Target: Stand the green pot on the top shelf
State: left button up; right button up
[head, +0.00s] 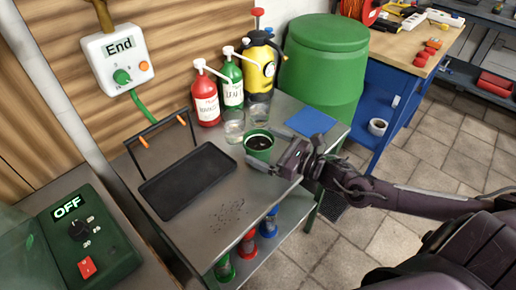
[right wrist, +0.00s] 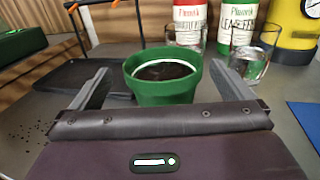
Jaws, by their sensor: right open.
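The green pot (head: 259,146), filled with dark soil, stands upright on the grey metal top (head: 200,228) of a two-level bench. It also shows in the right wrist view (right wrist: 163,92), between the two fingers. My right gripper (head: 274,158) is open, low over the bench top at the pot's near right side. In the right wrist view its fingers (right wrist: 160,84) reach along both sides of the pot, with a gap on each side. My left gripper is out of view. The bench has a lower shelf (head: 285,228); I cannot tell whether its upper surface is the top shelf named.
A black tray (head: 187,180) with an upright handle frame lies left of the pot. Clear glasses (head: 234,128), red (head: 206,102) and green (head: 232,85) pump bottles and a yellow sprayer (head: 260,65) stand behind. A blue sheet (head: 311,122) lies to the right. Loose soil lies in front.

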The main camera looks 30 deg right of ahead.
aim_at(246, 137)
jog(key=shift+x, duration=1.15)
jog(key=shift+w+a+f, duration=0.1)
jog(key=shift+w+a, duration=0.1)
jog(key=shift+w, duration=0.45)
jog(key=c, duration=1)
jog(key=shift+c, duration=1)
